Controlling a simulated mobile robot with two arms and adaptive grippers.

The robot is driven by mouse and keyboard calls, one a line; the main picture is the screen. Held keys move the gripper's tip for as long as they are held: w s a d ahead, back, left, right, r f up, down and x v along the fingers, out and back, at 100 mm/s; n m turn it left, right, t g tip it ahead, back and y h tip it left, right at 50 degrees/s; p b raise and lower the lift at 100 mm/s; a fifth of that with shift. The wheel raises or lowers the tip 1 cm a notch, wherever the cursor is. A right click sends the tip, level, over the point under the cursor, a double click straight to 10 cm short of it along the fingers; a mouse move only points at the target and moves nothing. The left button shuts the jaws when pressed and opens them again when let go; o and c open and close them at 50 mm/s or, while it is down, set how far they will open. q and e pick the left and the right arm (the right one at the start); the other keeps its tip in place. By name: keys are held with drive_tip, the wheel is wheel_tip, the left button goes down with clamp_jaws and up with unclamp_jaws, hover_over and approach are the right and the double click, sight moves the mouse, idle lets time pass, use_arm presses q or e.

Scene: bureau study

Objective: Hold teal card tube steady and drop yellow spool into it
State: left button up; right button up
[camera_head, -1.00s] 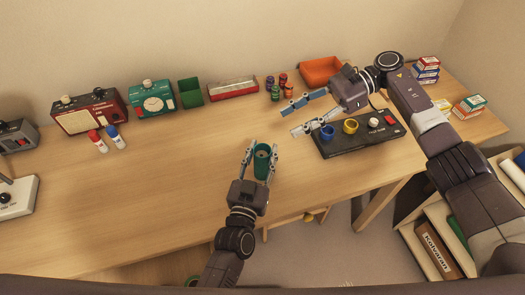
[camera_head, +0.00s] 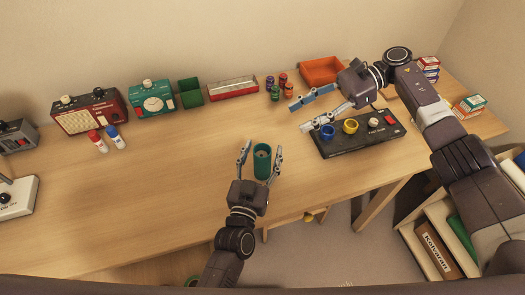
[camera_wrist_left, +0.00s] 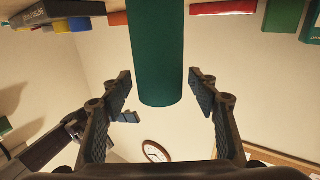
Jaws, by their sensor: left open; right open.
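The teal card tube (camera_head: 262,161) stands upright on the desk, its open top showing in the head view. My left gripper (camera_head: 260,157) is open, with one finger on each side of the tube. The yellow spool (camera_head: 350,126) sits on a black tray (camera_head: 338,147) at the right, beside a blue spool (camera_head: 327,131). My right gripper (camera_head: 317,110) is open and empty, its fingers pointing left above the tray's back left side.
Small bottles (camera_head: 275,92) and an orange bin (camera_head: 321,71) stand behind.

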use_arm(q)
drive_tip(key=v, duration=1.2)
drive_tip(key=shift+f, duration=0.1)
